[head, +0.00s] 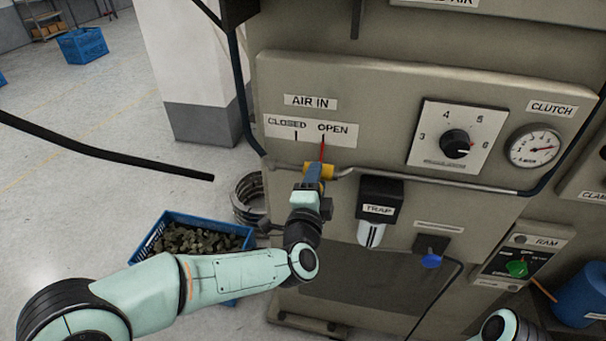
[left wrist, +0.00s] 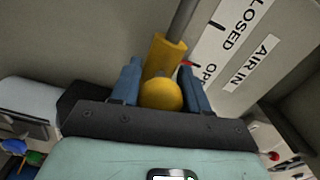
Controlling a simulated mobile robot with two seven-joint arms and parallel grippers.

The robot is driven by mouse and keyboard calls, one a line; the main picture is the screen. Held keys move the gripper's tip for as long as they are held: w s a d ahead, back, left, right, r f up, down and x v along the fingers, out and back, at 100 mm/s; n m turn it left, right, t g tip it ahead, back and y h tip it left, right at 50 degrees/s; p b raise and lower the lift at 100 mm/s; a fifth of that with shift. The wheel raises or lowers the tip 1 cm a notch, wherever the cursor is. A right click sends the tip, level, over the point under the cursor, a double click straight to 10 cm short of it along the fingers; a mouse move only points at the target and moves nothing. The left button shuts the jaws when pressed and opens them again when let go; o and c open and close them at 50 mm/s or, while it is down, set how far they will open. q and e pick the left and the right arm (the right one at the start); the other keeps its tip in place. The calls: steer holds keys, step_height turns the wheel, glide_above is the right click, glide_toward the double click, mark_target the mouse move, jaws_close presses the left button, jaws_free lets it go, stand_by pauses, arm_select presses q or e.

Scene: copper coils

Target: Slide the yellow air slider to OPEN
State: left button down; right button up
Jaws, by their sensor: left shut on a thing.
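The yellow air slider (head: 327,171) sits on the grey pipe under the AIR IN label plate (head: 311,130). Its red pointer (head: 322,152) stands beneath the word OPEN. My left gripper (head: 314,174) is at the slider from the front. In the left wrist view the two blue fingers (left wrist: 158,88) are on either side of the slider's round yellow knob (left wrist: 161,95), shut on it. The yellow slider body (left wrist: 165,54) shows beyond the knob. My right gripper is not in view; only a bit of my right arm shows at the bottom right.
The trap (head: 379,208) hangs just right of the slider, with a blue knob (head: 431,261) lower right. A pressure gauge (head: 535,147) and a dial (head: 455,144) are on the panel. A blue crate (head: 151,238) of dark pieces stands on the floor.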

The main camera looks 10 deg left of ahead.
arm_select(q)
steer(key=shift+s+d, duration=0.1)
steer(key=shift+d, duration=0.15)
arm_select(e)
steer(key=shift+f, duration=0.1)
arm_select(q)
steer(key=c, duration=0.7)
jaws_free()
steer(key=shift+d, duration=0.1)
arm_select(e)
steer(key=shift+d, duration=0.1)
arm_select(q)
steer(key=shift+s, duration=0.3)
steer(key=s, duration=0.4)
steer(key=s+b, duration=0.1)
steer(key=s, duration=0.7)
steer(key=shift+s+a+b, duration=0.3)
steer(key=shift+b, duration=0.1)
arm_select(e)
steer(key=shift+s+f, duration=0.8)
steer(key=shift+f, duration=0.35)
